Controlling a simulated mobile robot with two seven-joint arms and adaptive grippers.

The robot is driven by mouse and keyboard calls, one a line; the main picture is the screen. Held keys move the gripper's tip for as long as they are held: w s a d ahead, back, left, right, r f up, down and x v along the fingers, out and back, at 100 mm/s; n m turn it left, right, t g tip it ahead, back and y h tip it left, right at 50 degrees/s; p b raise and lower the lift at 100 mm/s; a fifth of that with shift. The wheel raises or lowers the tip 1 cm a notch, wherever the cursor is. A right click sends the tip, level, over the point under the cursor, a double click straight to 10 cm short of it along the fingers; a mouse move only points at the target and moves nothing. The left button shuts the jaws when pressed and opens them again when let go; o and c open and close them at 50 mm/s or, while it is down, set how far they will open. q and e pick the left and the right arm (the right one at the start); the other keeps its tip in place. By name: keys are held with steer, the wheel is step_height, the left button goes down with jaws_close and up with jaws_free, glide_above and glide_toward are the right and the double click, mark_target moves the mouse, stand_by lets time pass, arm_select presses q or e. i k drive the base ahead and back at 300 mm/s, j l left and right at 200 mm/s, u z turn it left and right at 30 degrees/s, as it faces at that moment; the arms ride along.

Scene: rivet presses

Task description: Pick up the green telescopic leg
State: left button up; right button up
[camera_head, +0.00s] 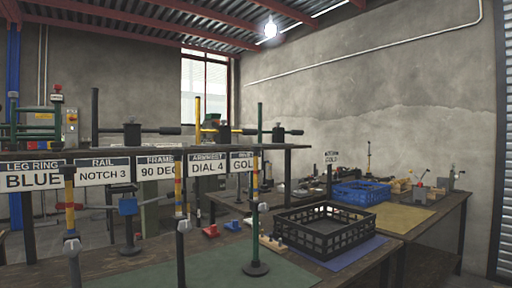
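A yellow post (197,112) and a black post (95,116) stand farther left on the shelf. Neither of my grippers is in view.
A black crate (324,240) stands on a blue mat; a blue crate (352,194) is behind it. Signs hang along the shelf edge (215,149), including "BLUE" (28,181). More poles (183,240) stand at the front left. The tan mat (402,219) is largely bare.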

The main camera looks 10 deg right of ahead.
mark_target(254, 268)
steer(key=i+l+u, duration=0.1)
steer(key=i+l, duration=0.35)
steer(key=i+l+u, duration=0.1)
steer(key=i+l, duration=0.3)
steer(key=l, duration=0.15)
steer(key=i+l+u, duration=0.15)
steer(key=i+l, duration=0.25)
steer(key=l, duration=0.15)
steer(key=k+l+u, duration=0.1)
steer(key=l+u, duration=0.4)
steer(key=l, duration=0.15)
